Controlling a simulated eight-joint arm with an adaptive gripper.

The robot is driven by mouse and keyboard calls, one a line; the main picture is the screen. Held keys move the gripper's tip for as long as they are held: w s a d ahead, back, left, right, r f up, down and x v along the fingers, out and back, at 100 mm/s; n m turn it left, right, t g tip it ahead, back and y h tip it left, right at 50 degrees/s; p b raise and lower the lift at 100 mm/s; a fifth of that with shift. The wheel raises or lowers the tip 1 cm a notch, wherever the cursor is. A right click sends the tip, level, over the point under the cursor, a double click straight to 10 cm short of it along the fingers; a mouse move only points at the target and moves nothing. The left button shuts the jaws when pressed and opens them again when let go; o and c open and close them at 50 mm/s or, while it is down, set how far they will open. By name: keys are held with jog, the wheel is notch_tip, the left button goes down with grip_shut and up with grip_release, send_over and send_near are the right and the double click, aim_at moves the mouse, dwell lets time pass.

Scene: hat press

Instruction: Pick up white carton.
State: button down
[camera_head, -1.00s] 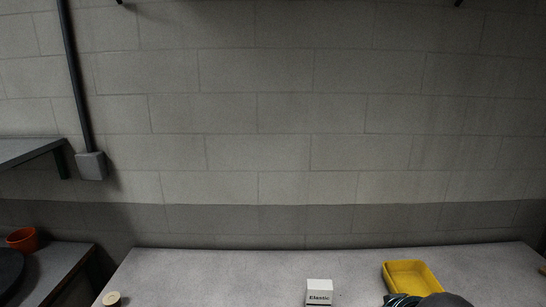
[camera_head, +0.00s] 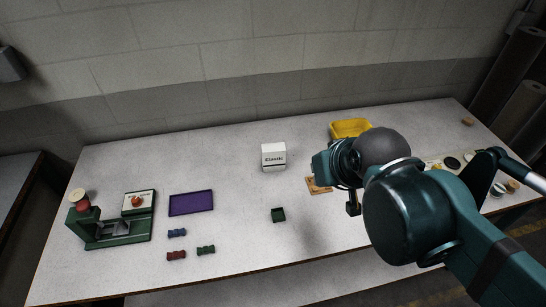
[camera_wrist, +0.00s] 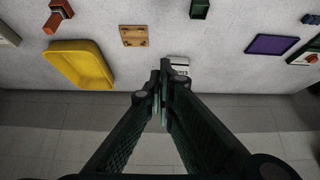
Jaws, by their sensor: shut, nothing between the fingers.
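The white carton (camera_head: 273,156) stands upright near the back middle of the grey table in the head view, with dark lettering on its front. In the wrist view the carton (camera_wrist: 179,66) shows just beyond my fingertips, partly hidden behind them. My gripper (camera_head: 353,208) hangs above the table to the right of the carton and apart from it. In the wrist view my gripper's fingers (camera_wrist: 160,72) are together and hold nothing.
A yellow bin (camera_head: 350,128) stands behind my arm, and a wooden plate (camera_head: 318,186) lies right of the carton. A purple tray (camera_head: 191,203), small blocks and a green press (camera_head: 111,232) are at left.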

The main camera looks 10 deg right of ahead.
dwell(0.4)
jog(key=c, duration=1.8)
grip_release()
jog(key=shift+r, duration=2.65)
jog(key=shift+w+a+r+m+g+p, duration=0.9)
jog(key=shift+w+m+p, duration=1.2)
jog(key=shift+w, duration=1.25)
jog(key=shift+w+a+r+m+g+p, duration=0.45)
jog(key=shift+w+r+m+g+p, duration=0.7)
jog(key=shift+w+m, duration=1.85)
jog(key=m+g+p, duration=0.3)
jog(key=m+p, duration=0.4)
jog(key=m, duration=0.1)
send_near(274, 147)
jog(key=shift+m, duration=0.3)
notch_tip(274, 147, down, 8)
jog(key=shift+w+f, duration=0.1)
jog(key=shift+w, duration=0.05)
jog(key=shift+f, duration=0.6)
